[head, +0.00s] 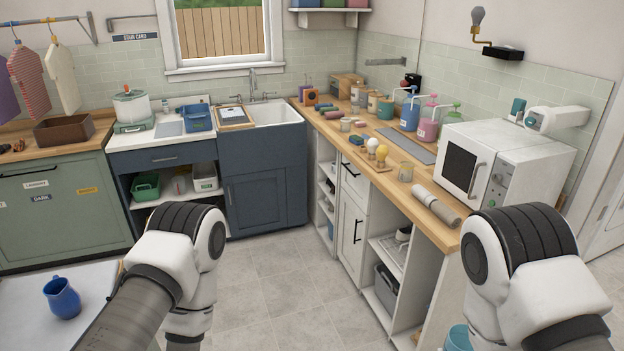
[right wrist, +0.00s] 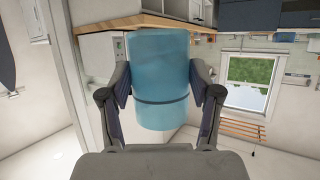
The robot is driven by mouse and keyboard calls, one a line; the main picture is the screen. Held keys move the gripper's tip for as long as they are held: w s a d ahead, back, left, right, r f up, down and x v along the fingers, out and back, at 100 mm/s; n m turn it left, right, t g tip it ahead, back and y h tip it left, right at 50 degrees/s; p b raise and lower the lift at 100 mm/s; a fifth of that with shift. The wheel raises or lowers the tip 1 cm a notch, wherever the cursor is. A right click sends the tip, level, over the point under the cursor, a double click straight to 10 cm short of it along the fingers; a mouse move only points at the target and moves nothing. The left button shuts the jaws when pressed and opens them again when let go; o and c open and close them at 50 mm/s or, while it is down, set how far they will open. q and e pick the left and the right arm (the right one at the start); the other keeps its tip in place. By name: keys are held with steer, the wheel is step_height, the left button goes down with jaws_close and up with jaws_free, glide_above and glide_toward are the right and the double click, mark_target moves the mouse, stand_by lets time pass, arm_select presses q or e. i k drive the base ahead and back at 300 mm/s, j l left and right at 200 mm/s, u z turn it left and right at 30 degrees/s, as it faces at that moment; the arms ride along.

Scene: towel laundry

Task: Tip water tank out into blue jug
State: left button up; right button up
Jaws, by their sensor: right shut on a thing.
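The water tank (right wrist: 160,75) is a translucent light-blue cylinder with a dark band around it. My right gripper (right wrist: 165,95) is shut on it, one finger at each side, in the right wrist view. A light-blue piece that looks like the tank (head: 459,338) shows at the bottom edge of the head view, mostly hidden by my right arm. How much water is in it I cannot tell. The blue jug (head: 62,298) stands upright on a white tabletop at the lower left of the head view, apart from the tank. My left gripper is out of view; only its arm shows.
The white tabletop (head: 28,330) is bare around the jug. A wooden counter (head: 400,185) on the right carries a white microwave-like appliance (head: 490,170), a rolled towel (head: 436,206) and several bottles. A sink (head: 262,114) stands at the back. The tiled floor (head: 290,275) between is clear.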

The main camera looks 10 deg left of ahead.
mark_target(64, 302)
steer(key=u, duration=0.45)
steer(key=i+u, duration=0.15)
steer(key=u, duration=0.3)
steer(key=l+u, duration=0.1)
steer(key=u, duration=0.3)
steer(key=i+u, duration=0.1)
steer(key=u, duration=0.35)
steer(key=l+u, duration=0.15)
steer(key=u, duration=0.3)
steer(key=l+u, duration=0.1)
steer(key=u, duration=0.35)
steer(key=i+j, duration=0.4)
